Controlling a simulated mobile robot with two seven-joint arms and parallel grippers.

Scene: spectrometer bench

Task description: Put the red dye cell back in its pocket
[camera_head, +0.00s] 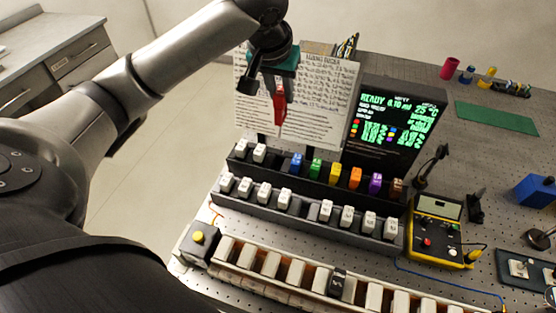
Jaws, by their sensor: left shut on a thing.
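My left gripper (277,88) is at the upper middle, in front of the printed sheet. It is shut on the red dye cell (280,108), which hangs below it, clear above the racks. The back rack (333,188) holds white cells (260,153) at its left end, then a blue cell (296,163), a green cell (316,168), and yellow, orange, purple and brown ones. A gap shows in that row between the white cells and the blue cell, below the red cell. The inside of the gap is too small to make out. My right gripper is not in view.
A front rack (290,212) of white cells stands before the back rack. A black display (397,122) stands behind the back rack's right part. A yellow meter (437,232) is at right. A long row of pale blocks (270,265) lies in front.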

